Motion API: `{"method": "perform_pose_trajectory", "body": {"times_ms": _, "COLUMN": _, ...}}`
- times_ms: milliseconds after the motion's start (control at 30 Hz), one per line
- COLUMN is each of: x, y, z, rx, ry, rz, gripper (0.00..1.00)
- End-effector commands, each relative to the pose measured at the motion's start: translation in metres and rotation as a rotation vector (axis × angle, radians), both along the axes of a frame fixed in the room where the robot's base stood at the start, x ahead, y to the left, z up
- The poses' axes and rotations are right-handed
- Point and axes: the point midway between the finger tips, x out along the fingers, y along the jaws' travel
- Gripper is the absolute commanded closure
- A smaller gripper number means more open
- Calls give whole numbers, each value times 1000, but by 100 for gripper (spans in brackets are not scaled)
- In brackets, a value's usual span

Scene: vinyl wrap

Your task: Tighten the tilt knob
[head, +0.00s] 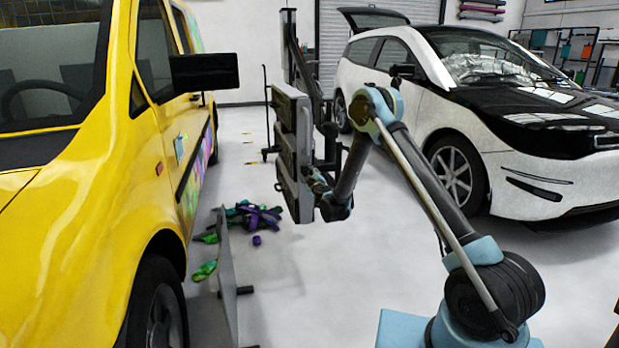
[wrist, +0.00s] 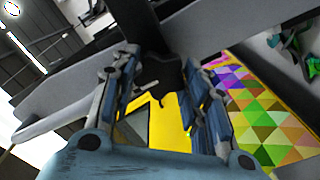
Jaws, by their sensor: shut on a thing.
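A stand with grey flat panels (head: 291,150) rises between the two cars in the head view. My gripper (head: 316,184) is at the right side of the lower panels. In the wrist view, my gripper (wrist: 158,68) has its two blue-grey fingers on either side of a dark knob-like part (wrist: 163,76) by a black bracket, and is shut on it. I take this part for the tilt knob; its shape is mostly hidden by the fingers and shadow. Grey panels (wrist: 70,93) spread to both sides of it. In the head view the knob cannot be made out.
A yellow van (head: 95,185) stands close on the left, its mirror (head: 204,71) sticking out. A white and black car (head: 470,110) stands at the right. Coloured scraps (head: 250,215) lie on the floor near a low grey board (head: 227,275).

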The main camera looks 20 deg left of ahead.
Motion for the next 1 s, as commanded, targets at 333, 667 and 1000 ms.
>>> {"method": "perform_pose_trajectory", "body": {"times_ms": 333, "x": 1, "y": 0, "z": -1, "rx": 48, "ry": 31, "rz": -1, "gripper": 82}}
{"method": "perform_pose_trajectory", "body": {"times_ms": 667, "x": 1, "y": 0, "z": -1, "rx": 48, "ry": 31, "rz": 0, "gripper": 82}}
{"method": "perform_pose_trajectory", "body": {"times_ms": 1000, "x": 0, "y": 0, "z": 0, "rx": 47, "ry": 30, "rz": 0, "gripper": 37}}
